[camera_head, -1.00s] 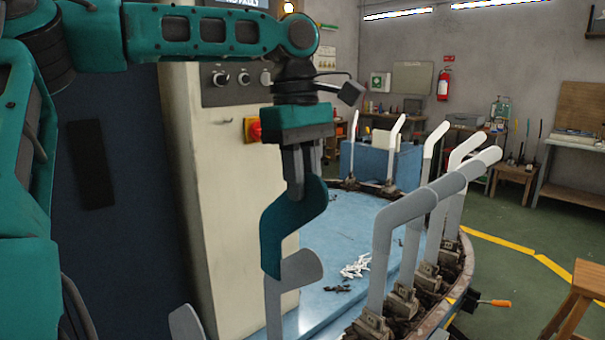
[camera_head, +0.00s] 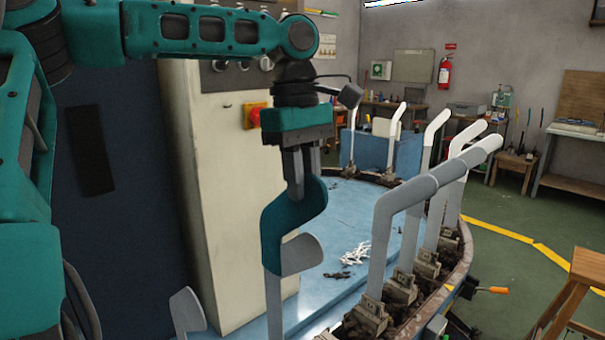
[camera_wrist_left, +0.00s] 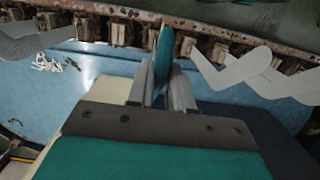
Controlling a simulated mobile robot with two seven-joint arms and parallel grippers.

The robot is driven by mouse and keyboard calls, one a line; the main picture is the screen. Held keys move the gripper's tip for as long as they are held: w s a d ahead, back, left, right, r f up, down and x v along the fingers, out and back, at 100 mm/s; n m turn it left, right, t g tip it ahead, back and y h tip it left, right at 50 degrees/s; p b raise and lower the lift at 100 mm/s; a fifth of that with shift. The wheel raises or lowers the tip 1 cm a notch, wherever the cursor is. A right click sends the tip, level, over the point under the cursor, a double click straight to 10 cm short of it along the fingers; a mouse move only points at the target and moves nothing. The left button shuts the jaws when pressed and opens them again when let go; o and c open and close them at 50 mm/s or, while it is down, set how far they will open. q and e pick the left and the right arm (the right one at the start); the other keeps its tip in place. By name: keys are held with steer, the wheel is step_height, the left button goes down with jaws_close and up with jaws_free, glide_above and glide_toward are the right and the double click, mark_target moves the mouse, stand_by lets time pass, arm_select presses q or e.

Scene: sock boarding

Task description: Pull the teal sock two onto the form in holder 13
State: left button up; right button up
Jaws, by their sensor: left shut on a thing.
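The teal sock (camera_head: 290,212) hangs from my left gripper (camera_head: 294,180), whose fingers are shut on its upper part. In the left wrist view the sock (camera_wrist_left: 163,55) shows edge-on between the fingers (camera_wrist_left: 160,85). A light grey form (camera_head: 300,254) stands below the gripper, and the sock's lower part overlaps its left side in the head view. I cannot tell whether the sock is around the form or only in front of it. The form's holder is hidden below the picture, and no holder number is readable. My right gripper is not in view.
Grey-covered and bare white forms (camera_head: 437,178) stand close on the right along the curved rail (camera_head: 437,310). Another form (camera_head: 187,312) is at lower left. White clips (camera_head: 355,255) lie on the blue platform. A cream cabinet (camera_head: 220,180) stands behind the gripper.

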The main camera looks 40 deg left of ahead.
arm_select(q)
steer(key=shift+f+b, duration=0.9)
steer(key=shift+f, duration=3.75)
steer(key=o, duration=0.9)
steer(key=r, duration=0.4)
steer(key=a+r+p, duration=0.1)
steer(key=r, duration=0.3)
steer(key=r+p, duration=0.1)
steer(key=r, duration=0.4)
steer(key=shift+a, duration=0.25)
steer(key=shift+f, duration=0.1)
